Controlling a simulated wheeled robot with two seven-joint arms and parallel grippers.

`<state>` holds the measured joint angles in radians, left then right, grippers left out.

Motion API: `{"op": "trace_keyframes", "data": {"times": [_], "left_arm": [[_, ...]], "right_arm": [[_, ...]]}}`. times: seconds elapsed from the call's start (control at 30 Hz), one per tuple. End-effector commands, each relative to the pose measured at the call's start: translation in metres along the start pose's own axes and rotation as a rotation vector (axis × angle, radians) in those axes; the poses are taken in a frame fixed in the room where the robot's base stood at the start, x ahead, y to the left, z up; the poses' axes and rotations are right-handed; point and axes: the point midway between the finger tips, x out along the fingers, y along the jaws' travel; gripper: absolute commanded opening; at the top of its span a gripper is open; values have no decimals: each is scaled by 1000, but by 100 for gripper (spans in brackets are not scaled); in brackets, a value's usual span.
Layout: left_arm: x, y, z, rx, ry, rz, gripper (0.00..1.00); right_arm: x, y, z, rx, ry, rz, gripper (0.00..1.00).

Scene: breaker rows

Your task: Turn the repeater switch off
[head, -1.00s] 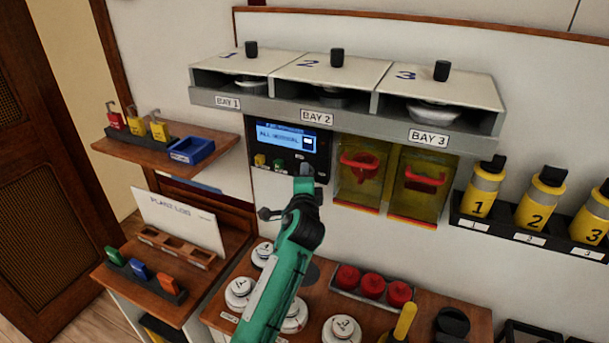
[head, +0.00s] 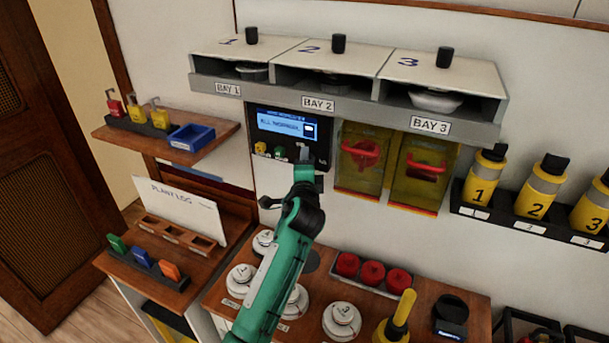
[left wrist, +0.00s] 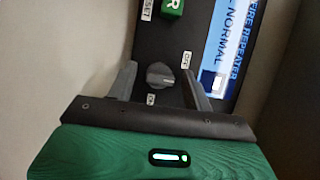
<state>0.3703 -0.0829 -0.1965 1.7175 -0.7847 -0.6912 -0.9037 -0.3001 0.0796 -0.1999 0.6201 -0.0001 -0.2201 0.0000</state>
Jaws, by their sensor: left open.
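The fire repeater (head: 266,140) is a black wall panel under the bays, with a lit blue screen reading all normal. In the left wrist view its grey rotary switch (left wrist: 160,75) sits between OFF and ON labels; I cannot tell surely which one it points to. My left gripper (left wrist: 157,82) is open, with one finger on each side of the switch and a visible gap to each. In the head view, my left gripper (head: 304,158) is at the panel's lower right and hides the switch. My right gripper is not in view.
A green reset button (left wrist: 172,8) is close to the switch. The bay shelf (head: 345,107) juts out above the panel. Yellow covers (head: 357,160) with red handles hang just right of it. A counter (head: 215,297) with white domes and red buttons lies below.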

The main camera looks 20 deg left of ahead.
Motion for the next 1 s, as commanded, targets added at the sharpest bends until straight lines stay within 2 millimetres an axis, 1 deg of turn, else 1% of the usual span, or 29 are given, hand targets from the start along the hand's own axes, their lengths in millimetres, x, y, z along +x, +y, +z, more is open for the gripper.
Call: {"op": "trace_keyframes", "data": {"times": [0.17, 0.5, 0.6, 0.7, 0.8, 1.0], "left_arm": [[-21, 4, 0, -1, 1, 0, 51], [-90, 5, 0, -3, 1, 1, 51], [-108, 4, 0, -2, 2, 1, 51], [-122, 4, 0, -3, 1, 2, 51], [-131, 2, 0, -1, 1, 1, 51], [-136, 1, 1, 0, -1, 1, 51]], "right_arm": [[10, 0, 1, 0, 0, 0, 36], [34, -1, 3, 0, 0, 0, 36], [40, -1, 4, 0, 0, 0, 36], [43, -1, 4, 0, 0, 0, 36], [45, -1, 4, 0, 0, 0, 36], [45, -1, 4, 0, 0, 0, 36]]}}
